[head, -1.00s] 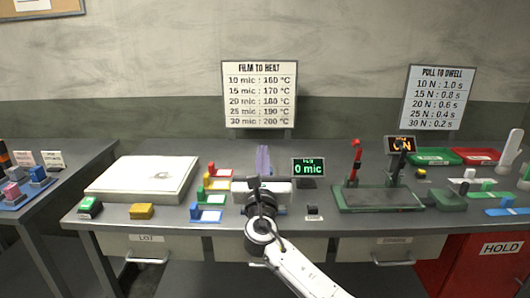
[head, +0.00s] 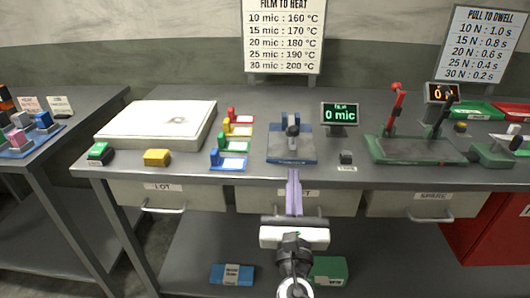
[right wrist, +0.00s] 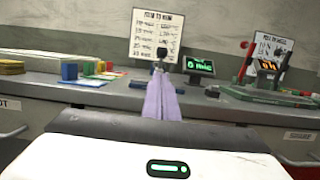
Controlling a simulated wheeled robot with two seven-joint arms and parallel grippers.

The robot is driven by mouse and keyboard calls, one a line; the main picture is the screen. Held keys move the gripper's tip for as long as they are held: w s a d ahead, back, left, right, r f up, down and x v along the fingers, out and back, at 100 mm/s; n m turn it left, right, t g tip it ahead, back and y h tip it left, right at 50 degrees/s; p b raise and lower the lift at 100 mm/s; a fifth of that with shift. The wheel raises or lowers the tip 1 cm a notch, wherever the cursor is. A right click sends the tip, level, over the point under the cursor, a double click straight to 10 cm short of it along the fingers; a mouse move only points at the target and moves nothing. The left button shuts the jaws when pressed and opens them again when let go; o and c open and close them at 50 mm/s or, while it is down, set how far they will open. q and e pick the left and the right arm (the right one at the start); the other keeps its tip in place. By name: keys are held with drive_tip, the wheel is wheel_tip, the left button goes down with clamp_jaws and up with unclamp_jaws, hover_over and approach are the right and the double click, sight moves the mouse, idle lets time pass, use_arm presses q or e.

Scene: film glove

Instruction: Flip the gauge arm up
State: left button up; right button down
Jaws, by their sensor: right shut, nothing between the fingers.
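The gauge (head: 292,153) is a blue base on the workbench with a dark arm that ends in a round black knob (head: 293,131). In the right wrist view the knob (right wrist: 162,51) shows just above my fingertips, on a post that looks raised. The arm's exact angle is hard to tell. The gauge display (head: 339,114) reads 0 mic. My right gripper (head: 293,178) has pale purple fingers, shut and empty, in front of the bench edge and apart from the gauge. The fingers also show in the right wrist view (right wrist: 160,85). My left gripper is not in view.
Left of the gauge stand small red, yellow and blue holders (head: 229,160) and a white slab (head: 156,124). A small dark block (head: 346,157) is to its right, then a green device (head: 415,149) with upright levers. Drawers (head: 272,201) lie below the bench top.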

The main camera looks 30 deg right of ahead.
sight(293, 140)
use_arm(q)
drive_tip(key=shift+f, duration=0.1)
use_arm(e)
drive_tip(key=shift+s, duration=0.35)
drive_tip(key=shift+w, duration=0.1)
drive_tip(key=p+x, duration=0.1)
drive_tip(key=x, duration=0.9)
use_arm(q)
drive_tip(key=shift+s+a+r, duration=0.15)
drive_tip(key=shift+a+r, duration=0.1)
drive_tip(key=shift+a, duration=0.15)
use_arm(e)
drive_tip(key=shift+a, duration=0.1)
